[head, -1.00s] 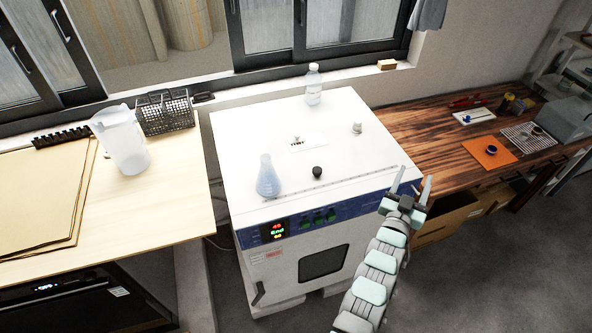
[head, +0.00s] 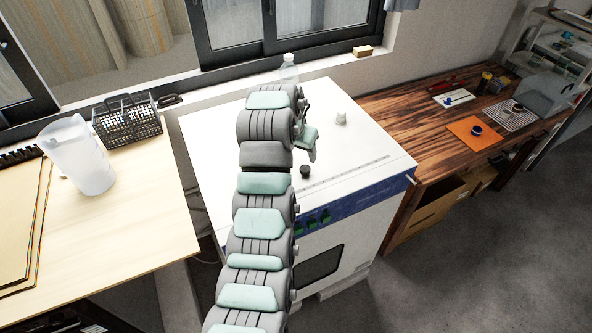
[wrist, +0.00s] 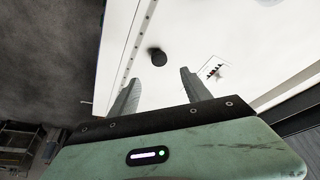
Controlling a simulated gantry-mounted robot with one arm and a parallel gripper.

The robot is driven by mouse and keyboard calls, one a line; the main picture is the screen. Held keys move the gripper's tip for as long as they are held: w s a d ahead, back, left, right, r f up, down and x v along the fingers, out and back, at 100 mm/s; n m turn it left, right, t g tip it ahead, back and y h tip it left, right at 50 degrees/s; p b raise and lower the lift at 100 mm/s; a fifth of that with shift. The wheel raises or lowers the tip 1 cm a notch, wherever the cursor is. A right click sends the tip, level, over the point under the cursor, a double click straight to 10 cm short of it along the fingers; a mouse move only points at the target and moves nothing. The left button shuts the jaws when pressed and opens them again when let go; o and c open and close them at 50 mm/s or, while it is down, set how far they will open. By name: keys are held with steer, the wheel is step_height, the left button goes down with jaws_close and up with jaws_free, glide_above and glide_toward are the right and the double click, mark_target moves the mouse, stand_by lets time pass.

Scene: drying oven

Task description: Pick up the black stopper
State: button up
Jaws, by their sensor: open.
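The black stopper (head: 305,171) stands on the white top of the drying oven (head: 362,140), just right of my arm in the head view. In the wrist view the stopper (wrist: 157,56) shows as a dark round shape a little beyond the fingertips, roughly between their lines. My gripper (wrist: 160,75) is open and empty, its two grey fingers apart over the oven top. In the head view my arm's end is over the oven, and the fingers are mostly hidden.
A small white object (head: 341,118) and a clear bottle (head: 288,68) stand toward the back. My arm hides the flask's place. A frosted jug (head: 78,156) stands on the left table.

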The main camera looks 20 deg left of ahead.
glide_above(305, 168)
steer(key=s, duration=0.2)
step_height(305, 168, down, 5)
steer(key=shift+x, duration=2.3)
steer(key=shift+w+f+b, duration=0.1)
steer(key=shift+f+b, duration=0.1)
steer(key=shift+b, duration=0.1)
steer(key=shift+c, duration=0.6)
jaws_close()
